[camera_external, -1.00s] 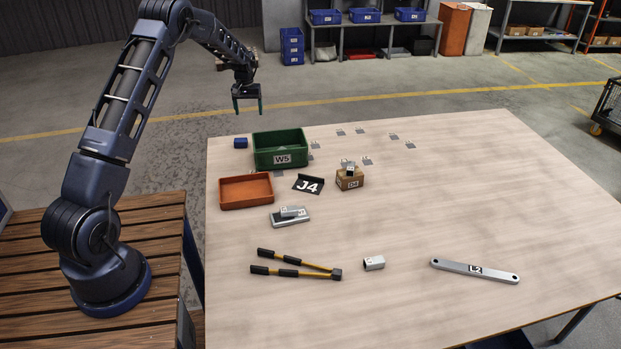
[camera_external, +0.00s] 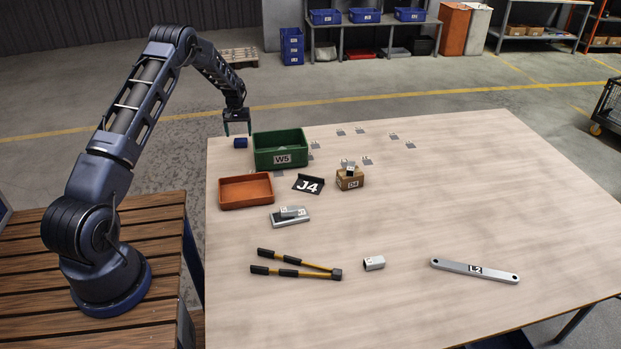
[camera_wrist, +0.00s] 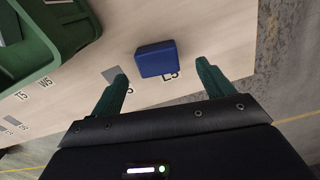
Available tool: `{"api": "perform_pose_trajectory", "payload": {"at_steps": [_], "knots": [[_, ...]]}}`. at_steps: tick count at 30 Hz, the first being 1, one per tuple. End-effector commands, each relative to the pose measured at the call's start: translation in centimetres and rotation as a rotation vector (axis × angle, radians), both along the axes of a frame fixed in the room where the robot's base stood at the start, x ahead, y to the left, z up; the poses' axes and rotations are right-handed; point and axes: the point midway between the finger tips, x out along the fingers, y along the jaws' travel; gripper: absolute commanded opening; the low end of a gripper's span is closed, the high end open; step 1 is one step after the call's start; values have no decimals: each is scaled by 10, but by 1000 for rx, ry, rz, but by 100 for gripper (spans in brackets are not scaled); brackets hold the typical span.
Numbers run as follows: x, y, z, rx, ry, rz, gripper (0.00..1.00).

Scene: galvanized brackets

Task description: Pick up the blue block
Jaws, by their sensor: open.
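The blue block (camera_external: 240,143) sits on the table near its far left corner, just left of the green bin. In the wrist view the blue block (camera_wrist: 157,59) lies ahead of the fingertips, between their lines, on a spot by printed marks. My gripper (camera_external: 237,128) is open and empty, a little above the block. In the wrist view my gripper (camera_wrist: 162,78) shows two green fingers spread wide, with the block apart from both.
The table's right part is largely clear.

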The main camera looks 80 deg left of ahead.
Motion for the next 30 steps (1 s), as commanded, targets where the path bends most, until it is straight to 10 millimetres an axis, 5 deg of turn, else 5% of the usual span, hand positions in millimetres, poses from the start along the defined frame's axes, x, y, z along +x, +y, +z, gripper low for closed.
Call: {"api": "perform_pose_trajectory", "payload": {"at_steps": [11,19,27,30], "knots": [[3,-1,-45,-3,0,0,80],[3,-1,-49,-1,0,0,80],[3,-1,-49,-1,0,0,29],[3,0,-49,-1,0,0,28]]}}
